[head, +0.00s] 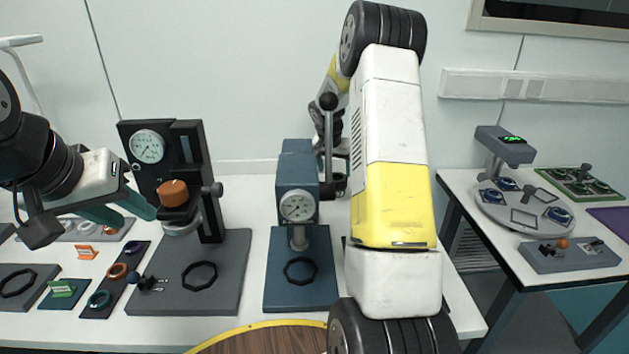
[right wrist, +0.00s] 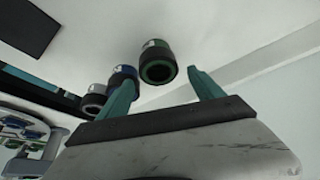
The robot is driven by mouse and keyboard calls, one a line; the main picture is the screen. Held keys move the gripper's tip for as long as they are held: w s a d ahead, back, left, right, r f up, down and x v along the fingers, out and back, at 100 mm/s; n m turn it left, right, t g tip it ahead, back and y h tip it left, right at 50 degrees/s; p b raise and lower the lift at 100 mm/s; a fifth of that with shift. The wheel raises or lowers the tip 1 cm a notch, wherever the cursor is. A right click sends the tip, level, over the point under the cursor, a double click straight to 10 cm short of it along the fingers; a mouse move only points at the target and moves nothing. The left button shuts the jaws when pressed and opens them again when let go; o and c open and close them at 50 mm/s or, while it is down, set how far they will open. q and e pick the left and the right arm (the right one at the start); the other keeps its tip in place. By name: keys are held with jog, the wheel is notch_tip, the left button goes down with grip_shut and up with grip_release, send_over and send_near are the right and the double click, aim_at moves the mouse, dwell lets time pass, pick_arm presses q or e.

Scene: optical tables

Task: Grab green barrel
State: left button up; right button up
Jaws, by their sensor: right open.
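The green barrel (right wrist: 157,62) shows in the right wrist view as a short dark cylinder with a green rim and a hollow end. My right gripper (right wrist: 164,90) is open and empty, with its two teal fingers apart. The green barrel appears just beyond the fingertips, between them in the picture and apart from both. I cannot make out the green barrel or my right gripper in the head view, where my right arm covers much of the middle. My left gripper (head: 142,207) is beside the orange knob (head: 173,193) of the black gauge stand; its opening is unclear.
A blue-rimmed barrel (right wrist: 123,80) and a grey barrel (right wrist: 93,100) stand left of the green one. On the table are the black gauge stand (head: 232,262), a blue gauge stand (head: 293,292) and small ring trays. A second table (head: 462,205) stands right.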

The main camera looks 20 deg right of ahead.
aim_at(337, 177)
jog(key=x, duration=0.6)
jog(key=shift+w+d+f, duration=0.1)
jog(key=shift+d, duration=0.15)
jog(key=shift+c, duration=0.5)
jog(key=c, duration=1.2)
